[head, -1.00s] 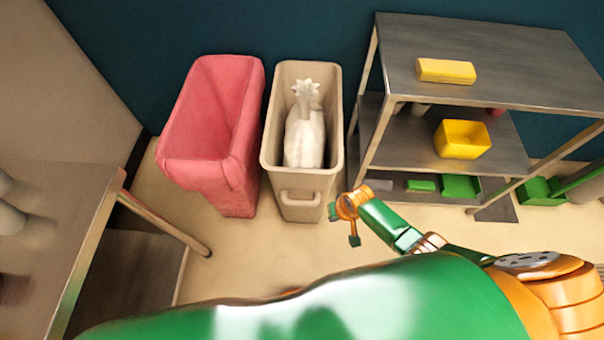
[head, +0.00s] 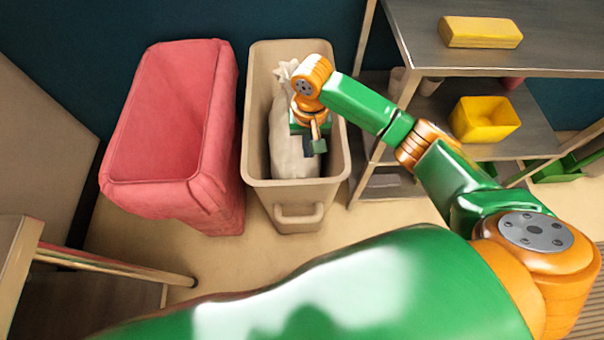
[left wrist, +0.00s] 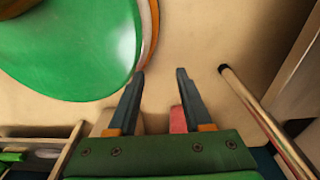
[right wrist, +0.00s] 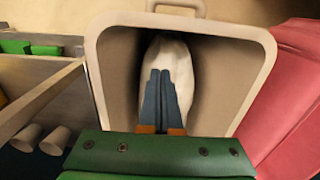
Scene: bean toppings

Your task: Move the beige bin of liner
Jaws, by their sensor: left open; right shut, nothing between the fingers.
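The beige bin (head: 258,110) stands on the floor in the middle of the head view, with a handle on its near side. A whitish tied liner bag (head: 291,160) stands inside it. In the right wrist view the bin rim (right wrist: 262,40) surrounds the bag (right wrist: 178,52). My right gripper (head: 318,148) is over the bin opening, in front of the bag. Its fingers (right wrist: 160,75) are shut together with nothing between them; whether they touch the bag I cannot tell. My left gripper (left wrist: 158,75) is open and empty above the floor, out of the head view.
A pink bin (head: 215,120) stands close to the left of the beige bin. A metal shelf (head: 430,50) with a yellow box (head: 480,32) and a yellow container (head: 485,120) stands at the right. A table (head: 20,250) is at the lower left.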

